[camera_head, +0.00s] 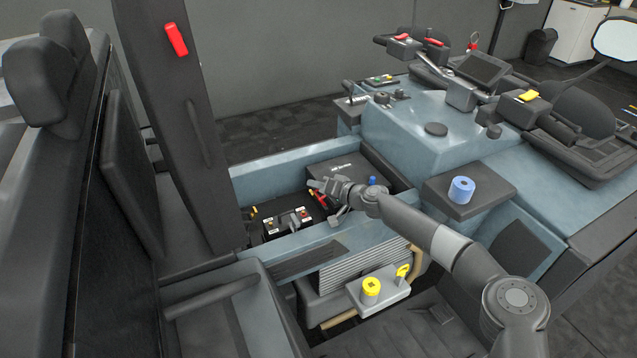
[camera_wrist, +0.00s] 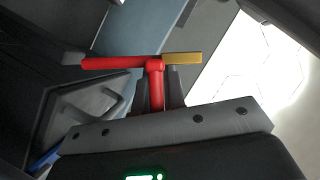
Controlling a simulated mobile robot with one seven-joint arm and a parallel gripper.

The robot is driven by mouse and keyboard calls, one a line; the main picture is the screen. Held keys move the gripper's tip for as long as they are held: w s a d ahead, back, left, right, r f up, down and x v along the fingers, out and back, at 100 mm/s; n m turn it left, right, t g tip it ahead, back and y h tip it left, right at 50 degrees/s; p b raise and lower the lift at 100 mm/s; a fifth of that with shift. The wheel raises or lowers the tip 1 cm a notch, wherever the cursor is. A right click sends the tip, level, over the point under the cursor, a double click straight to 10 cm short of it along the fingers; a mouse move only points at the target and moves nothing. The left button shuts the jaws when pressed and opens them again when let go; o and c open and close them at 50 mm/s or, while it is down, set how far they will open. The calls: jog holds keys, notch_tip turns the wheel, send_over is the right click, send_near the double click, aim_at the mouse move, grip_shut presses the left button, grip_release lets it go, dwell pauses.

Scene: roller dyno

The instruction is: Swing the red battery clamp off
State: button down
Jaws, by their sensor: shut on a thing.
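The red battery clamp (camera_wrist: 115,63) is a red bar with a short red stem and a gold piece at its right end in the wrist view. My gripper (camera_wrist: 158,88) is shut on the red stem, with a dark finger on each side. In the head view my gripper (camera_head: 322,188) is over the battery bay, and a bit of the red clamp (camera_head: 321,198) shows just below it. The black battery (camera_head: 275,232) stands in the bay to the left. Whether the clamp touches a terminal is hidden.
A dark box (camera_head: 350,168) sits behind my gripper in the bay. The blue-grey bay wall (camera_head: 300,243) runs along the front. A raised dark panel (camera_head: 170,100) stands at left. A blue roll (camera_head: 461,190) and a yellow cap (camera_head: 370,288) are nearby.

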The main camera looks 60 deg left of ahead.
jog(key=shift+w+r, duration=0.1)
jog(key=shift+r, duration=0.05)
jog(key=shift+w+r+m+g, duration=0.15)
jog(key=shift+w+m+g, duration=0.25)
jog(key=shift+w+m, duration=0.15)
jog(key=c, duration=1.5)
grip_release()
jog(key=shift+s, duration=0.1)
jog(key=w+d+r, duration=0.7)
jog(key=d+r, duration=0.1)
jog(key=r, duration=0.3)
jog(key=shift+w+d, duration=0.35)
jog(key=shift+d, duration=0.05)
